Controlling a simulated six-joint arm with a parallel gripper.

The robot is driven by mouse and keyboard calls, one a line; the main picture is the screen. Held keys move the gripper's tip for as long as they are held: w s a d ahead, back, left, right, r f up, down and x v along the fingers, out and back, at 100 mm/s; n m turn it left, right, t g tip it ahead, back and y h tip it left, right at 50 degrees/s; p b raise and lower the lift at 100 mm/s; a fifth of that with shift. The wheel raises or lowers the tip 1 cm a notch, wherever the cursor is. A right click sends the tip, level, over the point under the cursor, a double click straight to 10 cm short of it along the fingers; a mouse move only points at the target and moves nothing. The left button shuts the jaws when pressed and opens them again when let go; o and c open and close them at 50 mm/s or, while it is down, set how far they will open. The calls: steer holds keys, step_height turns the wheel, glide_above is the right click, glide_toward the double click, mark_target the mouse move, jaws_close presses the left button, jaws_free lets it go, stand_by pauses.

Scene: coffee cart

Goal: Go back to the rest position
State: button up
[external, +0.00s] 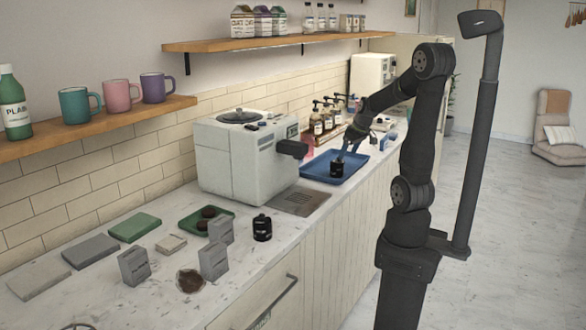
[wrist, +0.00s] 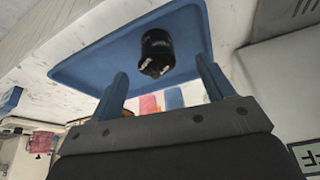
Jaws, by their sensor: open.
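My gripper (external: 343,152) is open over the blue tray (external: 312,170) on the counter. A small black container (external: 337,170) stands on the tray just below the fingertips. In the wrist view the two fingers (wrist: 160,72) are spread apart with nothing clamped between them. The black container (wrist: 157,50) shows beyond and between them on the blue tray (wrist: 90,66). I cannot tell the exact gap between the fingers and the container.
A white coffee machine (external: 240,158) stands left of the tray, with a drip grate (external: 302,201) before it. Bottles (external: 318,120) stand behind the tray. A second black container (external: 262,228), grey boxes (external: 134,266) and a green tray (external: 190,226) occupy the near counter.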

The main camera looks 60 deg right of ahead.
steer(key=a+f+n, duration=0.1)
steer(key=a+n, duration=0.1)
steer(key=a, duration=0.4)
steer(key=a+f+n+y, duration=0.1)
steer(key=a+n, duration=0.1)
steer(key=a, duration=0.4)
steer(key=a+f+n+y, duration=0.1)
steer(key=a, duration=0.5)
steer(key=shift+w+a+n, duration=0.3)
steer(key=shift+w+n, duration=0.1)
steer(key=shift+s+a+f, duration=0.15)
steer(key=shift+a, duration=0.35)
steer(key=shift+o, duration=0.3)
